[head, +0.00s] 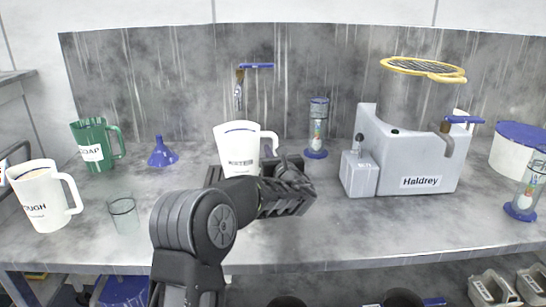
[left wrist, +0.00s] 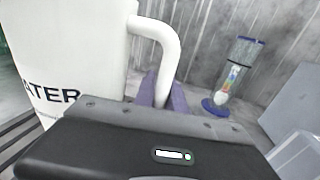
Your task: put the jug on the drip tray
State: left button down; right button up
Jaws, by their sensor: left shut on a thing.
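A white jug (head: 238,148) with dark lettering stands upright in the middle of the bench. In the left wrist view the white jug (left wrist: 75,55) reads "ATER", and its handle (left wrist: 165,50) is at the right. My left gripper (head: 279,165) is shut on this handle; its purple fingers (left wrist: 162,92) show on both sides of it. A dark drip tray (head: 212,174) shows around the jug's base, mostly hidden by my left arm and gripper. Dark slats also show low in the left wrist view. The jug's bottom is hidden, so I cannot tell whether it touches the tray. My right gripper is not in view.
A green jug (head: 93,147), a white "ROUGH" jug (head: 44,198), a clear glass (head: 124,215) and a blue funnel (head: 162,153) stand left. A blue-based cylinder (head: 317,130) and the grey Haldrey machine (head: 409,160) stand right. The front bench strip right of my arm is clear.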

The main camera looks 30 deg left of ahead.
pick_arm(q)
jog(key=shift+f, duration=0.9)
jog(key=shift+f, duration=0.1)
jog(key=c, duration=1.4)
grip_release()
jog(key=shift+d+r, duration=0.15)
jog(key=shift+r, duration=0.05)
jog(key=b+v, duration=0.1)
jog(key=v, duration=1.1)
